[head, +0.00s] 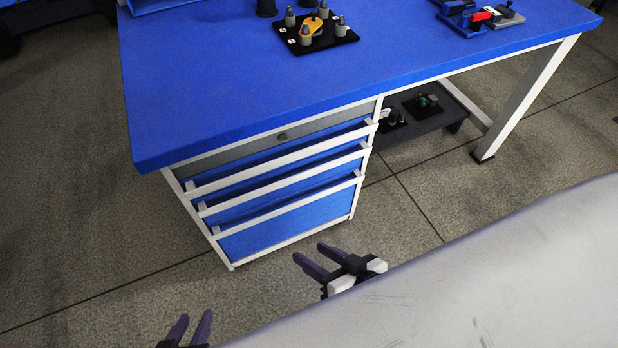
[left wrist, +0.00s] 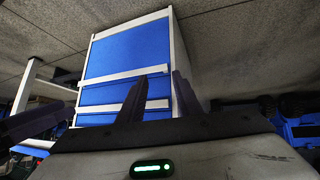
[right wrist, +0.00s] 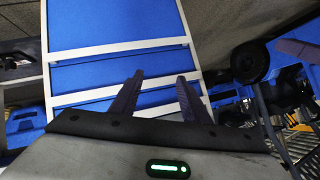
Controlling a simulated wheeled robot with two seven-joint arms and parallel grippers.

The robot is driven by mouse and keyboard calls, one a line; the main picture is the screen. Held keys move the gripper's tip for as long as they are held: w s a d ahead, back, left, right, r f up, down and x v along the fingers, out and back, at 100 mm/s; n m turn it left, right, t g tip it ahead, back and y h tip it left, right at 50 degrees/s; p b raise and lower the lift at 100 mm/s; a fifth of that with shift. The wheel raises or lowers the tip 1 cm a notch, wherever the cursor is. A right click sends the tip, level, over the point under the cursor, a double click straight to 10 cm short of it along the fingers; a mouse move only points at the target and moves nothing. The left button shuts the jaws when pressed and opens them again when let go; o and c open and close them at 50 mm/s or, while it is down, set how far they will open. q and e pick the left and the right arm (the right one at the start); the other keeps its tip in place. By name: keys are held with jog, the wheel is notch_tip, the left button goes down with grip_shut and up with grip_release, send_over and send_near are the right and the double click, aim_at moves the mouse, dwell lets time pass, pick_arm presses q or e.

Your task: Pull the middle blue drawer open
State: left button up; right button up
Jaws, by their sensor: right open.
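The middle blue drawer (head: 282,197) is in the cabinet under the workbench, between two other blue drawers. It looks shut, and its white bar handle (head: 285,181) runs across its top. The right wrist view shows this drawer (right wrist: 100,73) upside down, with its handle (right wrist: 85,98) partly behind my fingers. The left wrist view shows it too (left wrist: 100,95). My right gripper (head: 310,251) is open and empty, in front of and apart from the cabinet. My left gripper (head: 194,314) is open and empty, lower left in the head view, also apart from the cabinet.
A grey drawer with a lock (head: 282,136) sits above the blue ones. The blue bench top (head: 220,70) overhangs the cabinet and carries a black fixture board (head: 340,40). A low shelf (head: 447,112) is to the right. The floor before the cabinet is clear.

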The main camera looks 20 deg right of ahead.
jog(key=w+f+m+t+b, duration=0.45)
jog(key=w+m+b, duration=0.3)
jog(key=b, duration=0.25)
jog(key=m+t+h+b, duration=0.35)
jog(key=m+b, duration=0.35)
jog(key=m, duration=0.3)
send_near(291, 181)
pick_arm(q)
jog(key=w+d+f+m+g+h, duration=0.1)
jog(key=d+f, duration=0.3)
jog(key=f, duration=0.7)
jog(key=shift+w+d+f+h, duration=0.2)
jog(key=shift+f+h, duration=0.1)
jog(key=shift+f, duration=0.1)
pick_arm(e)
jog(key=w, duration=0.8)
jog(key=shift+w+a+r, duration=0.15)
jog(key=shift+w+r, duration=0.05)
grip_shut()
